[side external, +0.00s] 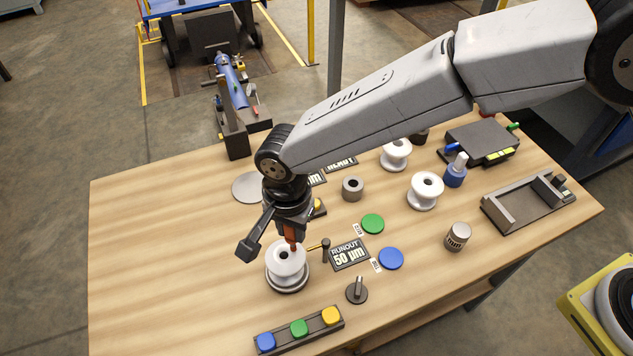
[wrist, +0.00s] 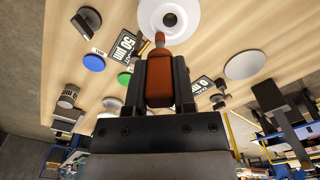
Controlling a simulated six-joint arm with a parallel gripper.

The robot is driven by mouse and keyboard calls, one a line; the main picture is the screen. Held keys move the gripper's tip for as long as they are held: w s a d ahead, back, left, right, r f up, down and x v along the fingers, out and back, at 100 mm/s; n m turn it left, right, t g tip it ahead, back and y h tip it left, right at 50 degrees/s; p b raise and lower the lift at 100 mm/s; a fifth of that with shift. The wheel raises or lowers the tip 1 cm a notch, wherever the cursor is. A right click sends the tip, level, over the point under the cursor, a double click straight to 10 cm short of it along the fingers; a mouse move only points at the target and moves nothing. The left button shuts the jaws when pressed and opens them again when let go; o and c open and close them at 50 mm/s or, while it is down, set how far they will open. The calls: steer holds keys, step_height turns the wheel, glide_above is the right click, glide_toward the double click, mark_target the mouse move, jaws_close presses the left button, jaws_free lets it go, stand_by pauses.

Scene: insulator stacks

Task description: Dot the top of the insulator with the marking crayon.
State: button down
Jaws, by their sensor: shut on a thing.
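My gripper (side external: 291,232) is shut on the marking crayon (side external: 292,243), a red-brown stick that points downward. In the wrist view the crayon (wrist: 159,82) sits between the two dark fingers, its narrower tip toward the insulator. The white spool-shaped insulator (side external: 286,262) stands upright on a round grey base at the front of the table. It also shows in the wrist view (wrist: 184,24), with a dark hole in its middle. The crayon tip is at the rim of the insulator's top; I cannot tell whether they touch.
Two other white insulators (side external: 425,190) stand behind to the right. A small handled post (side external: 326,250) is close beside the insulator, right. A "RUNOUT 50 µm" plate (side external: 349,254), green disc (side external: 372,223) and blue disc (side external: 391,258) lie further right. A button strip (side external: 299,328) is in front.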

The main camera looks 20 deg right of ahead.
steer(key=shift+f, duration=0.4)
stand_by(1.4)
steer(key=shift+r, duration=0.15)
steer(key=shift+r, duration=3.45)
